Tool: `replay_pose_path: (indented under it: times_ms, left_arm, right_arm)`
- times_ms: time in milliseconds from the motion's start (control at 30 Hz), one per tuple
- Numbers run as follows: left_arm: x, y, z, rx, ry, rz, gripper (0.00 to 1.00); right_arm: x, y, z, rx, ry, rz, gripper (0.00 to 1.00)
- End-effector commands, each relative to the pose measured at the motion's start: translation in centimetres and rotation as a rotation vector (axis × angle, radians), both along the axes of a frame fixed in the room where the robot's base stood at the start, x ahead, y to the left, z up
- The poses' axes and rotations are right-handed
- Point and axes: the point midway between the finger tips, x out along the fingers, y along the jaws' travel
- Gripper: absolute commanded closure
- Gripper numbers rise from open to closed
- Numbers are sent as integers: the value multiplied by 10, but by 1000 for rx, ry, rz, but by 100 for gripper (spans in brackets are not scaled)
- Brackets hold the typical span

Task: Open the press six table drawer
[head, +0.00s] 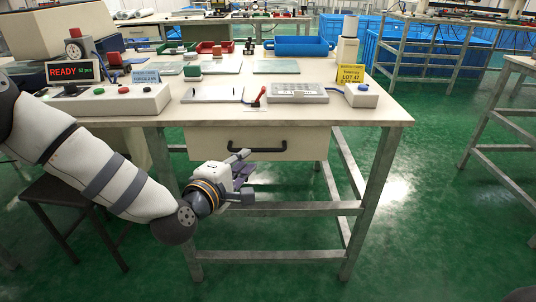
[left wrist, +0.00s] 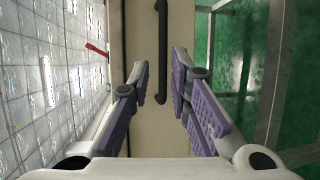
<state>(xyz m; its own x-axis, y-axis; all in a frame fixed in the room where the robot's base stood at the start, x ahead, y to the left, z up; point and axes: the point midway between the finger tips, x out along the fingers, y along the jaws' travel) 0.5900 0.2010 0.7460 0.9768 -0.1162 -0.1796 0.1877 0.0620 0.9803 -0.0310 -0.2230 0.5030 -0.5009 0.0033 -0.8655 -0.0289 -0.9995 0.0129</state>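The table drawer (head: 305,146) is under the tabletop and looks shut. Its pale front carries a dark bar handle (head: 257,150). My left gripper (head: 243,178) is below and in front of the drawer, its fingers spread and empty. In the left wrist view the handle (left wrist: 161,50) runs lengthwise up the drawer front (left wrist: 142,15). The two purple-padded fingertips (left wrist: 160,80) stand apart on either side of the handle's line. I cannot tell how far the handle is beyond them. My right gripper does not show.
Table legs (head: 368,205) stand beside the drawer. Green floor (head: 430,230) is clear at right.

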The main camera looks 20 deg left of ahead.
Motion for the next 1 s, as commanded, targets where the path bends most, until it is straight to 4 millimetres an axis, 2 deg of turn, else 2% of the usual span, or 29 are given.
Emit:
replay_pose_path:
  times_ms: [33, 200, 400, 700, 800, 1000]
  left_arm:
    - [13, -2, -5, 2, 1, 0, 82]
    - [53, -7, -14, 4, 4, -1, 82]
    - [80, -11, -19, 3, 7, -2, 82]
    - [84, -11, -19, 2, 7, -3, 82]
    - [84, -11, -19, 3, 8, -2, 100]
    - [84, -11, -19, 2, 7, -2, 100]
  right_arm:
    - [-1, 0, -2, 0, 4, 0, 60]
    - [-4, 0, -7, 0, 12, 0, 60]
    - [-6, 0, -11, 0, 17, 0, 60]
    - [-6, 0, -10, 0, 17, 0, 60]
    - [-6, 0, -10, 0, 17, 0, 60]
    - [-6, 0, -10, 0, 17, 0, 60]
